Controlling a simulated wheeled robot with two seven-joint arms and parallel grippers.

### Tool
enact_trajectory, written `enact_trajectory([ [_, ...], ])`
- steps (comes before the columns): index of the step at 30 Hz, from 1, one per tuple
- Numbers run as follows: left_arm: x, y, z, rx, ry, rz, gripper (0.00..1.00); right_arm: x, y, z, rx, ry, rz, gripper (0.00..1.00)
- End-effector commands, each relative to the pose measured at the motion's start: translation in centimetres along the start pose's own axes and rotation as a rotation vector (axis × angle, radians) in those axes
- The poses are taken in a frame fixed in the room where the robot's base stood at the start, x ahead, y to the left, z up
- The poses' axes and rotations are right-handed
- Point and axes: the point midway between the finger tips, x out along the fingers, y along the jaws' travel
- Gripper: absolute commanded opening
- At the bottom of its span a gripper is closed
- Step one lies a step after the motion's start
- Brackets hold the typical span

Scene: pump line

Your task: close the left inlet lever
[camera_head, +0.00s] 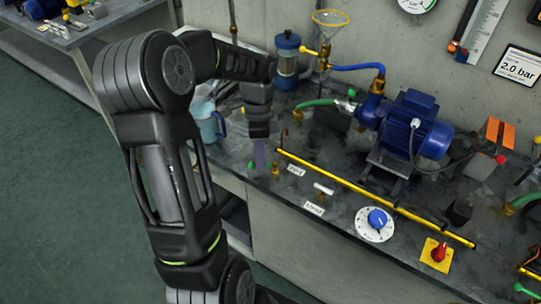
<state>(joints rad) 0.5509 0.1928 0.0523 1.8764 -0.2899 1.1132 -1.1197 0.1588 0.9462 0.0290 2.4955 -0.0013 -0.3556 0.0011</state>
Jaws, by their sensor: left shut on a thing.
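My left gripper (259,160) points down at the left part of the bench, near its front edge. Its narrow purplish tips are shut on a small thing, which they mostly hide. A green knob (251,165) shows right at the tips on the left, and a small brass fitting (275,168) stands just to their right. I cannot make out the left inlet lever or its angle for certain; it may be at the tips. My right gripper is not in view.
A yellow bar (375,197) runs diagonally across the bench. A white handle (323,188), a blue dial (377,219) and a red knob (438,252) lie near it.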

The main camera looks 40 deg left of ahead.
Motion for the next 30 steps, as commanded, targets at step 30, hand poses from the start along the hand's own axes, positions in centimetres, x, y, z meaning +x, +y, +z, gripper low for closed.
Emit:
enact_trajectory([
  [30, -0.6, -2.3, -1.1, 0.64, -0.127, -0.004, 0.0, -2.0, -0.8, 0.0, 0.0, -0.002, 0.0, 0.36],
])
